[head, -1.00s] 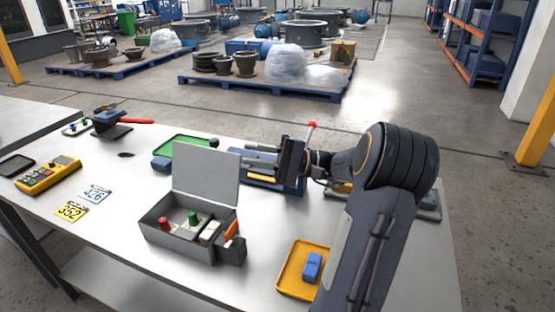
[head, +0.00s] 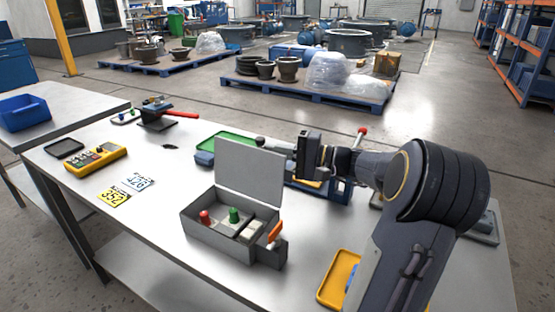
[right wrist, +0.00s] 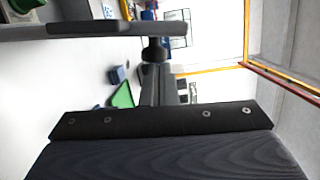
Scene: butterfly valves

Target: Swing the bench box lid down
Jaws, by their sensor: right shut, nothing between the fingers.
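The grey bench box (head: 218,239) stands on the table with its lid (head: 250,174) upright along its far side. Red and green buttons (head: 234,215) show inside. My right gripper (head: 280,149) is shut and empty, level with the lid's top right corner; its fingertips point left and are partly hidden by the lid. In the right wrist view the shut fingers (right wrist: 155,70) point at a dark bar (right wrist: 117,28), likely the lid seen nearly edge-on. I cannot tell whether they touch it. My left gripper is not in view.
An orange-handled part (head: 274,236) sits at the box's right end. A yellow tray (head: 338,280) is partly behind my right arm. A green tray (head: 228,142) lies behind the lid. A yellow device (head: 96,159) and number plates lie left. The table's front left is clear.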

